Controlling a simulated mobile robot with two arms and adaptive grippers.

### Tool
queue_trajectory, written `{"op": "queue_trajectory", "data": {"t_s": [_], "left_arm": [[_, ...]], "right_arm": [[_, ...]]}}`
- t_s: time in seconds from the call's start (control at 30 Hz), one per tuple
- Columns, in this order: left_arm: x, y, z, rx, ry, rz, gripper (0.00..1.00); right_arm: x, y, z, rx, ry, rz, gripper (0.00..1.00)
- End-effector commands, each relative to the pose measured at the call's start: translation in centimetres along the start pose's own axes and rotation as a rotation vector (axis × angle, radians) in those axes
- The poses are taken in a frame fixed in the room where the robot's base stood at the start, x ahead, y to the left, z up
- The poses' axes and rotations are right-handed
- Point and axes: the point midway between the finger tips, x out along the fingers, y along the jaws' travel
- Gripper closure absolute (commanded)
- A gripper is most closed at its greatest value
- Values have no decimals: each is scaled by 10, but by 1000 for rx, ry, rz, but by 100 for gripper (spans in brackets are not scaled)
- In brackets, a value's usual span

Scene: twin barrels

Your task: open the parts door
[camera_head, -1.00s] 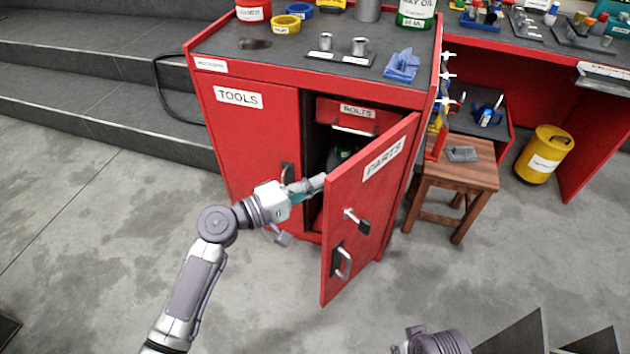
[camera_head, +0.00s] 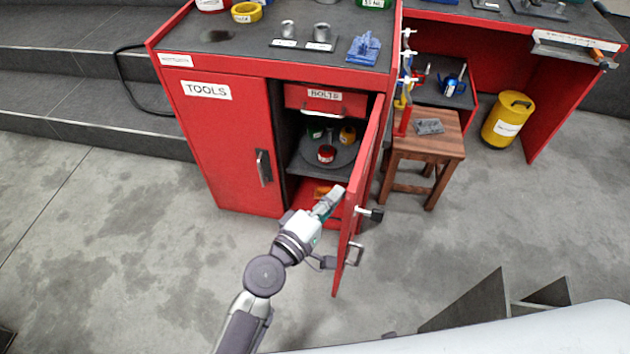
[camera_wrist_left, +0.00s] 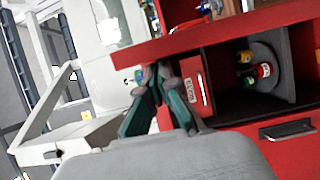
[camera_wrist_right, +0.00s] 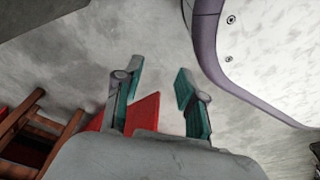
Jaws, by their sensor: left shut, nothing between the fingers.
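The open compartment holds a bolts drawer (camera_head: 323,98) and a round tray (camera_head: 344,152) with small containers. The tools door (camera_head: 222,140) is closed. A wooden stool (camera_head: 442,150) stands right of the cabinet, a yellow bin (camera_head: 507,119) farther right.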

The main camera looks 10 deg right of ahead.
Motion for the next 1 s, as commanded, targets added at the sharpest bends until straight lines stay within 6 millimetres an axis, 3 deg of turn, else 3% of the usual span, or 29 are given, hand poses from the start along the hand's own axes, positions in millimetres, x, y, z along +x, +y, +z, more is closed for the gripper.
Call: {"op": "queue_trajectory", "data": {"t_s": [0.2,0.4,1.0], "left_arm": [[9,1,34,-2,-2,1,100],[15,0,50,-1,-2,0,100],[17,-1,54,0,-1,0,100]], "right_arm": [[7,-1,12,-2,-8,-1,60],[10,-1,17,-3,-11,-1,60],[11,-1,20,-4,-13,-1,60]]}}
